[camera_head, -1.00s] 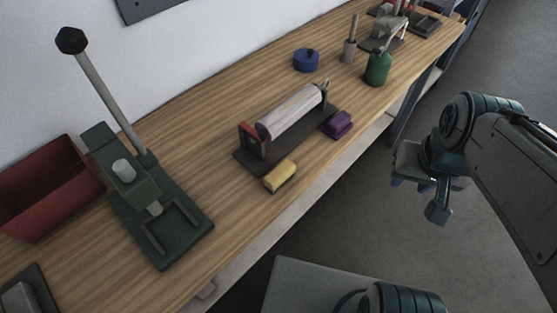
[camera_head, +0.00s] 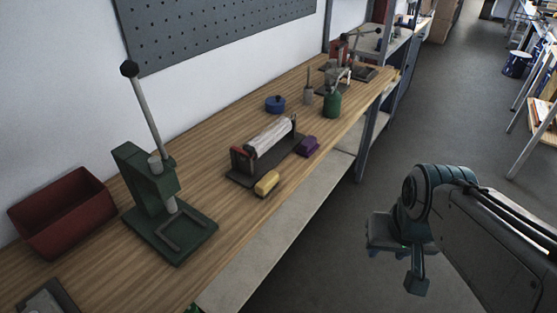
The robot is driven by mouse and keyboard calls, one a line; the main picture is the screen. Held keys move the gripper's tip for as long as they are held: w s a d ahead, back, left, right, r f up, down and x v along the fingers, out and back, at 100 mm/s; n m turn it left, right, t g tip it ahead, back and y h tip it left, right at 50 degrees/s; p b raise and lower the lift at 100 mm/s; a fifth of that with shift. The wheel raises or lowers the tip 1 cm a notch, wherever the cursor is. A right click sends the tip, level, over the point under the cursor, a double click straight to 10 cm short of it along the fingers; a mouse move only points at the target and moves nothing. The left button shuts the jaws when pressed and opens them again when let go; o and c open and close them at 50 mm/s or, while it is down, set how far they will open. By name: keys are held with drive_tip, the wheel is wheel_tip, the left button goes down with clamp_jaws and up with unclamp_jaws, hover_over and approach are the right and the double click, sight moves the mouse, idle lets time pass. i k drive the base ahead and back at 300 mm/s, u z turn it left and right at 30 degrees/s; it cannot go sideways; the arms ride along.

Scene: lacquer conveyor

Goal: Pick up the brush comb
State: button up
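I cannot tell for certain which thing is the brush comb. Small candidates on the wooden bench are a yellow block (camera_head: 267,183) at the front edge and a purple block (camera_head: 308,146) just right of a roller stand. My gripper (camera_head: 388,250) hangs over the floor at the lower right, well apart from the bench. Nothing is seen held in it. Its fingers are small and dark, and their opening is unclear.
The wooden bench (camera_head: 110,252) bears a red bin (camera_head: 62,220), a green lever press (camera_head: 165,215), a roller stand (camera_head: 262,148), a blue round tin (camera_head: 275,103) and a green bottle (camera_head: 332,104).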

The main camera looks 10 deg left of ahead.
sight(270, 180)
drive_tip(key=u, duration=0.35)
drive_tip(key=i, duration=0.7)
drive_tip(key=u, duration=0.75)
drive_tip(key=k, duration=1.25)
drive_tip(key=z, duration=0.65)
drive_tip(key=i, duration=1.1)
drive_tip(key=u, duration=0.6)
drive_tip(key=i, duration=0.6)
drive_tip(key=u, duration=0.7)
